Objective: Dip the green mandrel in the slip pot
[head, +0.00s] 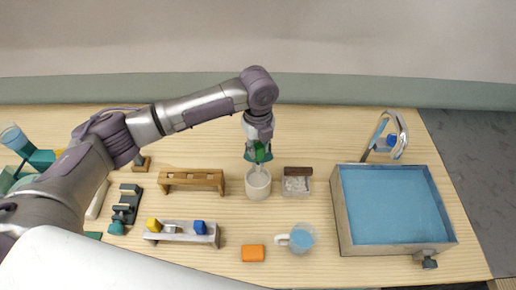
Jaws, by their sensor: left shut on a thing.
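My left gripper (258,155) hangs straight above the white slip pot (258,187), near the middle of the table. It is shut on the green mandrel (260,152), whose green part shows at the fingers. A pale length below the fingers reaches down to the pot's mouth. I cannot tell how deep its lower end sits inside the pot. My right gripper is not in the head view.
A wooden rack (192,180) stands left of the pot, and a small tray of pale bits (297,184) right of it. A grey holder (182,233) with yellow and blue pieces, an orange block (253,253) and a mug (301,238) stand in front. A blue basin (388,205) fills the right.

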